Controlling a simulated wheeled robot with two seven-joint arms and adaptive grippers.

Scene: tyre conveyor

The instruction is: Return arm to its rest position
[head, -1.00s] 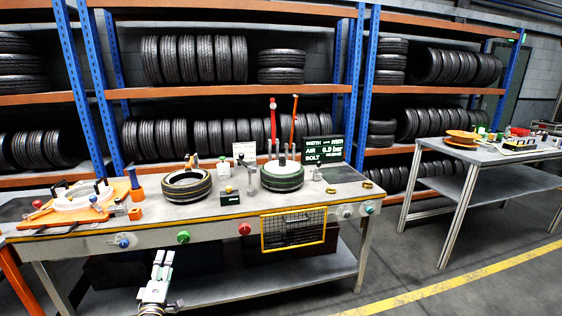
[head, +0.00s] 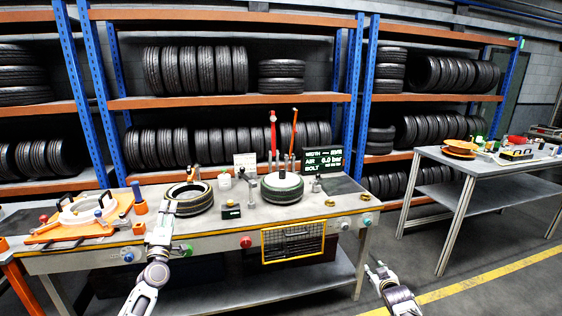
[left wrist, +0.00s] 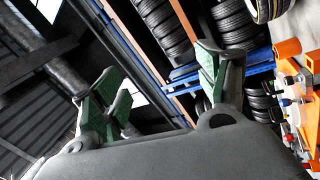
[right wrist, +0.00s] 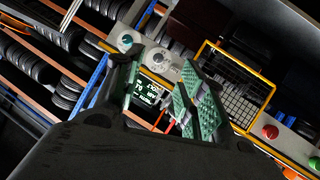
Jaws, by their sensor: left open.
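My left gripper (head: 168,207) reaches up in front of the workbench, near the left tyre (head: 189,198) in the picture. In the left wrist view its two green-padded fingers (left wrist: 165,90) stand wide apart with nothing between them. My right gripper (head: 374,268) is low at the right, in front of the bench's right end and apart from it. In the right wrist view its fingers (right wrist: 160,90) are apart and I see nothing held between them.
The bench (head: 215,222) carries a second tyre (head: 282,189), a display (head: 322,157) and an orange fixture (head: 85,215). A yellow mesh guard (head: 293,243) is on its front. A second table (head: 490,165) stands right. Tyre racks (head: 230,102) fill the back. Floor between the tables is clear.

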